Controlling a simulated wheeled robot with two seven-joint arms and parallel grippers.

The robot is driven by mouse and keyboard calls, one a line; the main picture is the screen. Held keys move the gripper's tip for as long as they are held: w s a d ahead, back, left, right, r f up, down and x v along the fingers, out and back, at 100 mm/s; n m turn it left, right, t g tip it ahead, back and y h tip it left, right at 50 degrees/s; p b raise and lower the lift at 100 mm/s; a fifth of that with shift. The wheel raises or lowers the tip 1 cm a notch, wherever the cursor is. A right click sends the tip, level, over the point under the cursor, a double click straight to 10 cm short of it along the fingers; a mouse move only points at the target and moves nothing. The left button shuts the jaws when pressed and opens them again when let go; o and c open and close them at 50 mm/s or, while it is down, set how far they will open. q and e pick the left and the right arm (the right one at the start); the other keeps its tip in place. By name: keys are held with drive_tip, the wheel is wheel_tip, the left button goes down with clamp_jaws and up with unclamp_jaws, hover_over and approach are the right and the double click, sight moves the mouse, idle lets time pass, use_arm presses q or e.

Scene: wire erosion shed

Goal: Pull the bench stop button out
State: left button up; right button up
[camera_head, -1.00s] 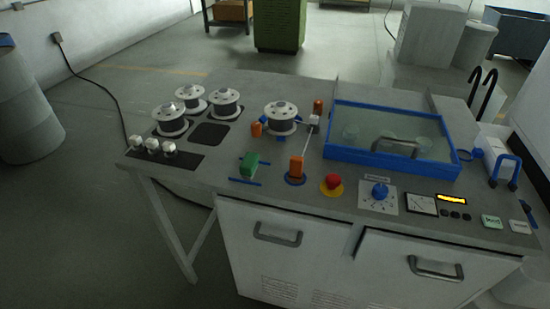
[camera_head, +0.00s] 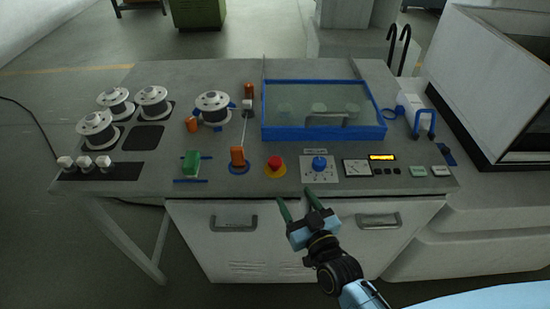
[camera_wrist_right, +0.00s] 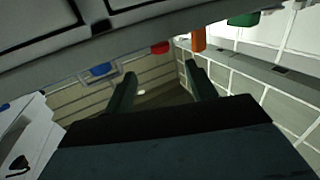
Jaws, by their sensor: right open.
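The bench stop button (camera_head: 275,164) is a red mushroom head on a yellow disc, near the front edge of the bench (camera_head: 150,72). My right gripper (camera_head: 296,199) is open and empty, in front of the bench's front edge, below and slightly right of the button in the head view. In the right wrist view its two fingers (camera_wrist_right: 162,92) stand apart with nothing between them. The red button (camera_wrist_right: 159,47) shows there beyond the fingers, at the bench edge. My left gripper is not in view.
An orange handle (camera_head: 237,157) stands left of the button and a blue knob (camera_head: 319,163) right of it. A blue-framed glass lid (camera_head: 323,134) lies behind.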

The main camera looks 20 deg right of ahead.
sight(275, 160)
drive_tip(key=w, duration=0.4)
drive_tip(key=w+a, duration=0.1)
drive_tip(key=w, duration=0.8)
drive_tip(key=shift+w+a+r, duration=0.2)
drive_tip(key=shift+a+r, duration=0.05)
drive_tip(key=shift+r, duration=0.05)
clamp_jaws()
drive_tip(key=shift+r+p, duration=0.6)
drive_tip(key=shift+r, duration=0.15)
drive_tip(key=shift+w, duration=0.1)
drive_tip(key=shift+c, duration=1.4)
unclamp_jaws()
drive_tip(key=shift+o, duration=1.4)
